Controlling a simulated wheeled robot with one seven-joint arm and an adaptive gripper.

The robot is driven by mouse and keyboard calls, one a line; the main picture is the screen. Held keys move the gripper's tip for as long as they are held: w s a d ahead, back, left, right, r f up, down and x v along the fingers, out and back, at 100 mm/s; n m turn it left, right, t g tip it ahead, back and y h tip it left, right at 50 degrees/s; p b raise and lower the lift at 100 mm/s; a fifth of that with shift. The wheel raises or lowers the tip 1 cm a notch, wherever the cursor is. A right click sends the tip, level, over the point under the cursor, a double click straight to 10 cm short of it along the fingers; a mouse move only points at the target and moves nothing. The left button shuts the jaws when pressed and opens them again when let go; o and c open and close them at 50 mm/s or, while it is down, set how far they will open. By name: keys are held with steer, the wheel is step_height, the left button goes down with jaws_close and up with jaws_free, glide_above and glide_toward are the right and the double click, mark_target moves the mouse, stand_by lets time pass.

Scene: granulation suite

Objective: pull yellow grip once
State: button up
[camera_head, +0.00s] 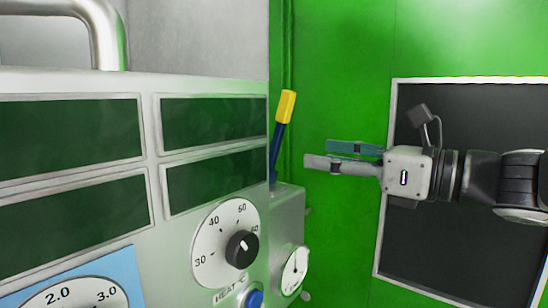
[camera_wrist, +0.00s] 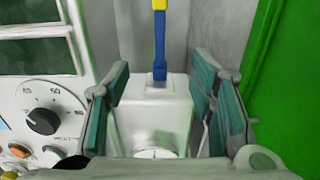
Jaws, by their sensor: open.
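The yellow grip (camera_head: 286,106) tops a blue lever (camera_head: 277,145) that leans slightly to the right, beside the control panel in the head view. In the wrist view the yellow grip (camera_wrist: 159,4) is cut off by the top edge, and the blue lever (camera_wrist: 159,50) rises from a pale box (camera_wrist: 155,105). My gripper (camera_head: 330,155) is to the right of the lever, a little lower than the yellow grip, and apart from it. In the wrist view my gripper (camera_wrist: 163,95) has its fingers spread wide, with nothing held between them.
The control panel (camera_head: 150,215) with dark windows and a heat dial (camera_head: 226,246) stands at left. A small gauge (camera_head: 294,270) is on the box below the lever. A green wall (camera_head: 340,60) with a dark framed panel (camera_head: 440,255) lies behind my arm.

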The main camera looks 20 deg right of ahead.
stand_by(0.3)
steer(key=p+v, duration=0.2)
steer(key=v, duration=0.7)
stand_by(0.6)
steer(key=s+a+f+n+g+h, duration=0.2)
steer(key=s+a+f+n+g, duration=0.3)
steer(key=a+f+n+g, duration=0.45)
steer(key=s+f+n+h, duration=0.1)
steer(key=f+n+h, duration=0.2)
steer(key=n, duration=0.6)
steer(key=s+d+f+n+h, duration=0.1)
steer(key=f+n+h, duration=0.3)
steer(key=n, duration=0.6)
steer(key=shift+s+d+h, duration=0.25)
steer(key=shift+s+h, duration=0.45)
steer(key=shift+h, duration=0.1)
